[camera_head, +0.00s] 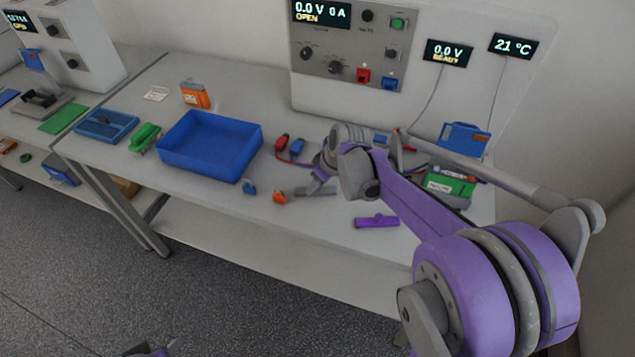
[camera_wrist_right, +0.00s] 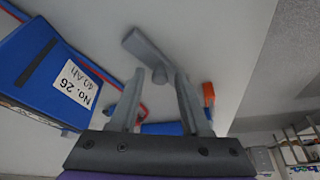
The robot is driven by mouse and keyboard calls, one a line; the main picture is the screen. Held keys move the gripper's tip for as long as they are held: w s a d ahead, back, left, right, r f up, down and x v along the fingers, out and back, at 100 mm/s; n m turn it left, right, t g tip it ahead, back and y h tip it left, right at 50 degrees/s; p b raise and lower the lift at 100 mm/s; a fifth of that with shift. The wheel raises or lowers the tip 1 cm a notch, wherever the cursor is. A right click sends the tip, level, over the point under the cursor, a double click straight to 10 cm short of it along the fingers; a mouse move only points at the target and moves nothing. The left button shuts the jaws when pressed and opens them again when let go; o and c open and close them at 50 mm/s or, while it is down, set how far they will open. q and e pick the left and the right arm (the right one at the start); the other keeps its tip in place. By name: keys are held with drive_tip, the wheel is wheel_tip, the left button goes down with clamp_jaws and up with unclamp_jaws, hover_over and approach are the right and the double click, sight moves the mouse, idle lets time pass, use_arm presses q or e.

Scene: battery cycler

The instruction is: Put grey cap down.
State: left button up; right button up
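The grey cap (camera_wrist_right: 147,49), a flat bar with a short round knob, lies just past my right fingertips in the right wrist view. In the head view a grey bar (camera_head: 316,191) that looks like it lies on the white table beside my right gripper (camera_head: 323,172). In the wrist view my right gripper (camera_wrist_right: 161,82) is open. Its fingers stand apart on either side of the knob, with gaps showing. Only a small dark and purple piece of my left arm shows at the bottom edge of the head view, so its fingers cannot be made out.
A blue tray (camera_head: 211,147) stands left of my right gripper. A blue cap (camera_head: 249,187), an orange cap (camera_head: 280,197) and a purple bar (camera_head: 377,221) lie along the front. A green battery (camera_head: 450,186) and a blue case (camera_head: 464,139) stand right. The cycler panel (camera_head: 350,45) is behind.

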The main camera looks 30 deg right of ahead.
drive_tip(key=shift+s+r, duration=0.1)
drive_tip(key=shift+r, duration=0.4)
drive_tip(key=p+v, duration=0.1)
drive_tip(key=v, duration=1)
drive_tip(key=s+a+f+m, duration=0.1)
drive_tip(key=s+a+f, duration=0.3)
drive_tip(key=s+a, duration=0.2)
drive_tip(key=s+a+f+m+t+h, duration=0.1)
drive_tip(key=s+a+f+m, duration=0.1)
drive_tip(key=s+a+f, duration=0.3)
drive_tip(key=s+a, duration=0.1)
drive_tip(key=s, duration=0.3)
drive_tip(key=shift+s+f+m, duration=0.2)
drive_tip(key=shift+s+m, duration=0.1)
drive_tip(key=shift+s, duration=0.1)
drive_tip(key=shift+s+d, duration=0.1)
drive_tip(key=shift+d, duration=0.1)
